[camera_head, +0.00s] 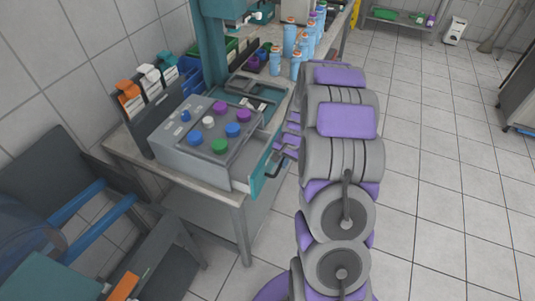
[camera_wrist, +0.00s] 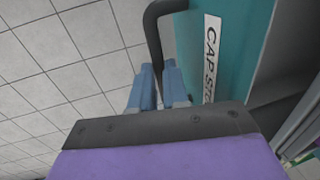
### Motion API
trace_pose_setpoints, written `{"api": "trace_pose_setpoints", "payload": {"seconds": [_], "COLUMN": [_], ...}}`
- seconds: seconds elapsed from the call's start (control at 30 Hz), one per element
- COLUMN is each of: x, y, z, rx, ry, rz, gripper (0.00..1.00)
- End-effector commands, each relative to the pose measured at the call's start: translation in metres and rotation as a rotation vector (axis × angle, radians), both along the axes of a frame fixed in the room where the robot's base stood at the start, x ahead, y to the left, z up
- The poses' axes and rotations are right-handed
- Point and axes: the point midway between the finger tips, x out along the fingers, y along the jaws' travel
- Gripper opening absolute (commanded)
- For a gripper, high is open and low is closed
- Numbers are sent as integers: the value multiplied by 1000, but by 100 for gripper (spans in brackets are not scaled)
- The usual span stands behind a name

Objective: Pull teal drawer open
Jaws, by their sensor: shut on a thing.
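The teal drawer front (camera_head: 259,178) is at the right side of a grey box unit (camera_head: 185,150) on the bench. It stands a little out from the box, with pale drawer sides showing behind it. Its dark bar handle (camera_head: 272,171) faces my arm. In the wrist view, the handle (camera_wrist: 153,32) curves down to my gripper (camera_wrist: 159,82), whose two blue-grey fingers are shut on it. The fingertips' contact is partly hidden. My arm covers part of the bench edge in the head view.
Several coloured round caps (camera_head: 219,146) sit on the box unit. Blue bottles (camera_head: 275,62) stand farther back on the bench (camera_head: 213,190). A dark chair-like frame with blue bars (camera_head: 78,217) is at the lower left. The tiled floor (camera_head: 435,180) to the right is clear.

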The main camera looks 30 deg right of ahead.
Motion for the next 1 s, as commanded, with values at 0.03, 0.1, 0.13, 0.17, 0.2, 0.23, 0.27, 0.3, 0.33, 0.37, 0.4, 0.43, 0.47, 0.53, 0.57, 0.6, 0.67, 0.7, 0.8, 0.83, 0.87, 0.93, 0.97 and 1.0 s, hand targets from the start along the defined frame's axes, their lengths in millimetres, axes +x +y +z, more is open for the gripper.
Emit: {"api": "trace_pose_setpoints", "payload": {"seconds": [0.03, 0.1, 0.13, 0.17, 0.2, 0.23, 0.27, 0.3, 0.33, 0.37, 0.4, 0.43, 0.47, 0.53, 0.57, 0.6, 0.67, 0.7, 0.8, 0.83, 0.87, 0.93, 0.97, 1.0], "x": [-12, -27, -33, -39, -46, -51, -56, -62, -66, -69, -74, -77, -79, -84, -85, -87, -88, -88, -88, -88, -88, -88, -88, -88], "y": [-10, -21, -26, -31, -37, -41, -45, -50, -53, -56, -60, -62, -64, -67, -69, -70, -71, -71, -71, -71, -71, -71, -71, -71], "z": [3, 3, 3, 2, 2, 2, 2, 2, 2, 2, 2, 1, 1, 1, 1, 1, 1, 1, 0, 0, 0, 0, 0, 0], "rx": [2, 2, 2, 1, 0, 0, 0, 0, 0, -1, -2, -2, -2, -2, -3, -3, -3, -3, -3, -3, -3, -4, -4, -4], "ry": [-1, -1, -1, -1, -1, -1, -1, -1, -3, -2, -1, -1, -1, -2, -1, -1, -1, -1, -1, -1, -1, -2, -2, -2], "rz": [-6, -7, -7, -7, -6, -6, -5, -6, -6, -5, -5, -5, -4, -3, -2, -2, -1, -1, 0, 0, 0, -1, -1, -1], "gripper": [0, 0, 0, 0, 0, 0, 0, 0, 0, 0, 0, 0, 0, 0, 0, 0, 0, 0, 0, 0, 0, 0, 0, 15]}}
